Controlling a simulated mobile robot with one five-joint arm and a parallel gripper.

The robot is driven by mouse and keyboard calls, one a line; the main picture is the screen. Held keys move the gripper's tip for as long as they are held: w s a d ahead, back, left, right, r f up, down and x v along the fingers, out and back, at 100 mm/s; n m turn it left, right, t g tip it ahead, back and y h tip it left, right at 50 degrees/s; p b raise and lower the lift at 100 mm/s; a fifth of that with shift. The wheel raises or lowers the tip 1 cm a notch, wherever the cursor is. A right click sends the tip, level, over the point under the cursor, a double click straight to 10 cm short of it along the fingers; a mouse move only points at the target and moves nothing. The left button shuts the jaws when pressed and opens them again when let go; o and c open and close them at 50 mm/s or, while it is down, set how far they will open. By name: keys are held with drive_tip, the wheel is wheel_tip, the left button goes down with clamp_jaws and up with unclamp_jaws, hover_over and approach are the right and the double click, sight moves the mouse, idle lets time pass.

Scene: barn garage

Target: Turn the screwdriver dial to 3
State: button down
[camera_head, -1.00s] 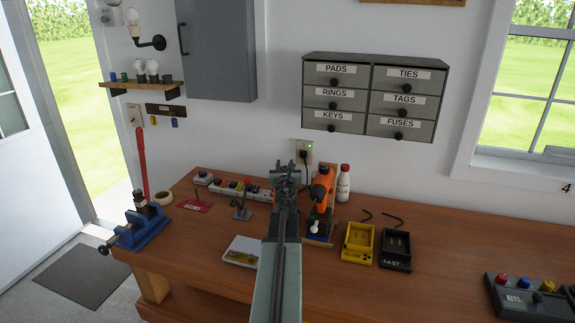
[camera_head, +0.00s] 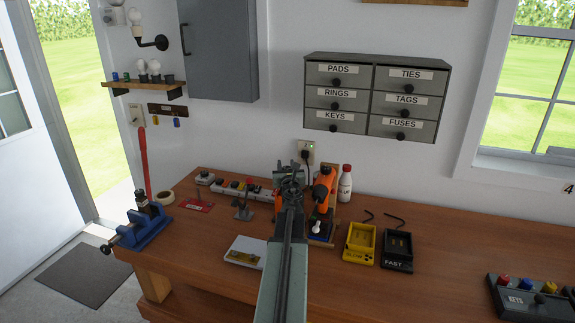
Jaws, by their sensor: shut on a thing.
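The orange screwdriver (camera_head: 324,187) stands upright in a holder at the back middle of the bench. My gripper (camera_head: 291,172) is at its left side, at the far end of my arm, with some orange showing just beside and behind it. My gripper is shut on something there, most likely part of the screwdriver. The dial and its numbers cannot be made out; my gripper and arm hide part of the tool.
A white glue bottle (camera_head: 345,183) stands right of the screwdriver. A power strip (camera_head: 230,187) lies at the left back, and a blue vise (camera_head: 143,229) at the left edge. The right-middle bench (camera_head: 450,250) is clear.

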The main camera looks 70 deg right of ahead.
drive_tip(key=c, duration=1)
unclamp_jaws()
drive_tip(key=shift+o, duration=0.2)
drive_tip(key=v, duration=0.7)
drive_tip(key=shift+s+a, duration=0.15)
drive_tip(key=shift+a, duration=0.25)
